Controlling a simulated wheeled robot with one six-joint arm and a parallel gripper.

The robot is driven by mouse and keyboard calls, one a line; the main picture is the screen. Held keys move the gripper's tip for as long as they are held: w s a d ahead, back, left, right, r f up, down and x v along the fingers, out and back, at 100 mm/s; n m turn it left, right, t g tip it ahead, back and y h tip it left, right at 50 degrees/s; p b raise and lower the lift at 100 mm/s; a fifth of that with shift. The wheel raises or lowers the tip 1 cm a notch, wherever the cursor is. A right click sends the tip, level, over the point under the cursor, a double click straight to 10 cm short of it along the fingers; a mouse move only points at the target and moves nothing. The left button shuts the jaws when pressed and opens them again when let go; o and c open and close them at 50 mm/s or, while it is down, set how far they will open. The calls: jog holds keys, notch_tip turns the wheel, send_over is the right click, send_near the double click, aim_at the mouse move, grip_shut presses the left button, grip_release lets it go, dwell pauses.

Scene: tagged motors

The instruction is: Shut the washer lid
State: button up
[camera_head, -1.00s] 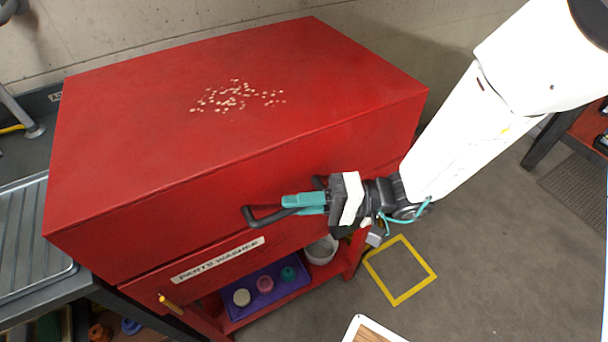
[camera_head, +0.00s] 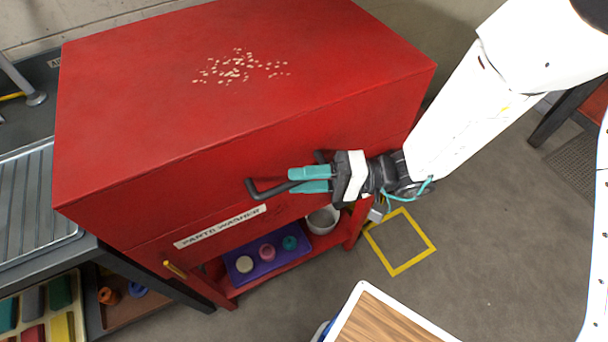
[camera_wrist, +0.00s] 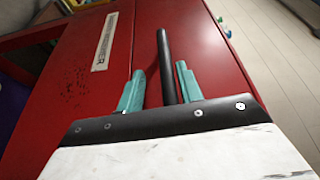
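The red parts washer (camera_head: 160,245) has a broad red lid (camera_head: 130,130) whose flat top carries a patch of pale specks. The lid lies over the tub; I cannot tell whether it is fully down. A black bar handle (camera_head: 268,188) sticks out from the lid's front, and it also shows in the wrist view (camera_wrist: 165,60). My gripper (camera_head: 311,180) has teal fingers on both sides of the handle. In the wrist view my gripper (camera_wrist: 160,90) shows a gap left of the bar; the right finger is close to it. The fingers hide part of the handle.
A purple tray (camera_head: 255,275) with small cups and a white bucket (camera_head: 323,219) stand on the shelf below. A sink counter (camera_head: 35,210) is at left. A wood-topped surface (camera_head: 385,320) is at the bottom. A yellow floor square (camera_head: 427,240) is clear.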

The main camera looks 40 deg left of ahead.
jog(key=v, duration=0.8)
dwell(0.4)
jog(key=d+r+t+h, duration=0.2)
jog(key=d+r+h, duration=0.4)
jog(key=d+r, duration=0.75)
jog(key=s+d+r+m+t+h, duration=0.2)
jog(key=d+m+t+h, duration=0.2)
jog(key=d, duration=0.9)
jog(key=s+d+r+m+t+h, duration=0.2)
jog(key=d+t, duration=0.5)
jog(key=d, duration=0.6)
jog(key=r+m+h, duration=0.1)
jog(key=m+h, duration=0.1)
jog(key=shift+s+d+r+m, duration=0.2)
jog(key=shift+s+d+m, duration=0.05)
jog(key=shift+s+m, duration=0.15)
